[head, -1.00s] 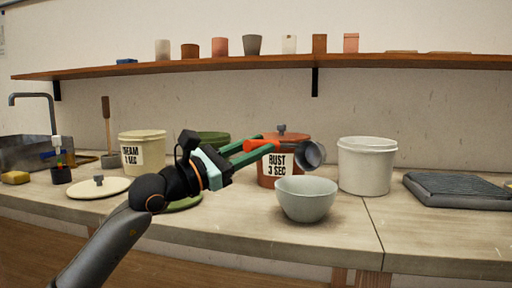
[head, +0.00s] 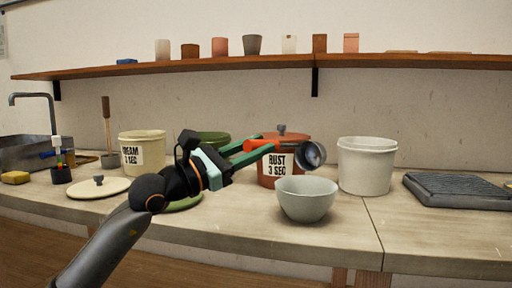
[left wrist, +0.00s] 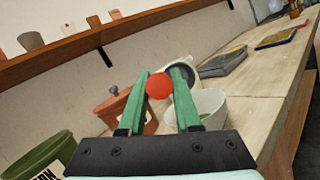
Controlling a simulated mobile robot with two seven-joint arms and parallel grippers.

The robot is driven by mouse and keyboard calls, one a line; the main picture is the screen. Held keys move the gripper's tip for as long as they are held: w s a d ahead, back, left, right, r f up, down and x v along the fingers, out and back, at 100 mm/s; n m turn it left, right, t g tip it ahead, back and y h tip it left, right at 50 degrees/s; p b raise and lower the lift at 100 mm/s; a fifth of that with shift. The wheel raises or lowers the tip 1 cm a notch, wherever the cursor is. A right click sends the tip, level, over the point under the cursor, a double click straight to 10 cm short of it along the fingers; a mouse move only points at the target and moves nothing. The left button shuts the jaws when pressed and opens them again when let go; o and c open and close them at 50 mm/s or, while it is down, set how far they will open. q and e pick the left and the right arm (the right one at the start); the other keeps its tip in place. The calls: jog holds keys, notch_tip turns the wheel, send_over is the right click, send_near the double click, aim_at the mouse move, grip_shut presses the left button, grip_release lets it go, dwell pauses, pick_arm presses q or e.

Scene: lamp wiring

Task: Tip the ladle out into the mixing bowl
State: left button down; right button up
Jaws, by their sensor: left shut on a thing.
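The ladle has an orange handle (head: 262,143) and a grey cup (head: 313,155). My left gripper (head: 264,146) is shut on the handle, whose round red end (left wrist: 159,86) shows between the green fingers in the left wrist view. The cup is turned on its side above the mixing bowl, its mouth towards the head camera. No stream from it is visible. The pale grey mixing bowl (head: 305,203) stands upright near the counter's front. It also shows in the left wrist view (left wrist: 216,102), with some green inside that I cannot identify. My right gripper is out of view.
A rust bucket (head: 268,181) stands behind the bowl, with a white bucket (head: 367,170) to its right. A cream bucket (head: 143,155) and a green bucket (head: 213,137) stand left. A dark ribbed tray (head: 455,192) lies right. The counter front right is clear.

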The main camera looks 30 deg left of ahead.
pick_arm(q)
jog(key=shift+r, duration=0.1)
notch_tip(320, 180, up, 3)
jog(key=p, duration=0.2)
jog(key=shift+p, duration=0.3)
dwell(0.3)
